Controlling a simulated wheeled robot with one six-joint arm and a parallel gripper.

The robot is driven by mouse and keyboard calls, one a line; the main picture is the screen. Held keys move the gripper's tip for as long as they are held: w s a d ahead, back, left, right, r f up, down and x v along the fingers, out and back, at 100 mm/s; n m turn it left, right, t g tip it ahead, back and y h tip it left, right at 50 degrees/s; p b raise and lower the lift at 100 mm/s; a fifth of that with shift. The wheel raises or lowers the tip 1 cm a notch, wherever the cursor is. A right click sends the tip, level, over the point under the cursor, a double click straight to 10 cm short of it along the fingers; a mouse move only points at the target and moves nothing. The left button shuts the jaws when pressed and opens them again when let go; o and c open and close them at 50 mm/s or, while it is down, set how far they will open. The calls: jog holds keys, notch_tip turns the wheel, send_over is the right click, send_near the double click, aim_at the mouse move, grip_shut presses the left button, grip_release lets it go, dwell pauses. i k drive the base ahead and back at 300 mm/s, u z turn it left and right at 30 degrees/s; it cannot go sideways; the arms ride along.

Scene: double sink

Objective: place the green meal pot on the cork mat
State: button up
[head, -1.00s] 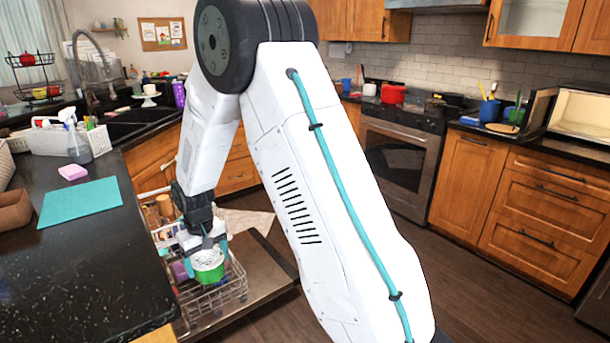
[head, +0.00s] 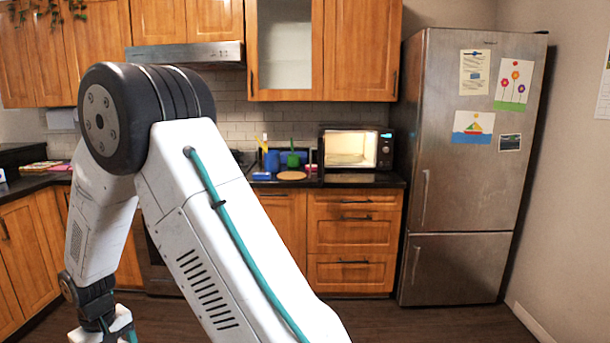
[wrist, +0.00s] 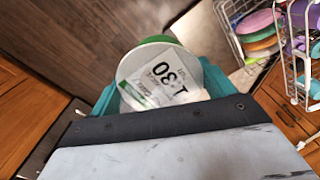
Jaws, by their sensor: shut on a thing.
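In the head view my gripper is at the lower left, mostly cut off by the bottom edge, and the pot is out of sight. A round tan mat (head: 291,175), which looks like the cork mat, lies on the far counter, left of the microwave. My gripper is well away from it, above the floor.
A blue cup (head: 271,160) and a green container (head: 293,160) stand behind the mat. The fridge (head: 465,170) is at right. The wrist view shows a dish rack (wrist: 258,35) with dishes. The floor ahead is clear.

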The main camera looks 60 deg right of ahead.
aim_at(292, 174)
jog(key=z, duration=0.8)
jog(key=i, duration=1.8)
jog(key=z, duration=0.8)
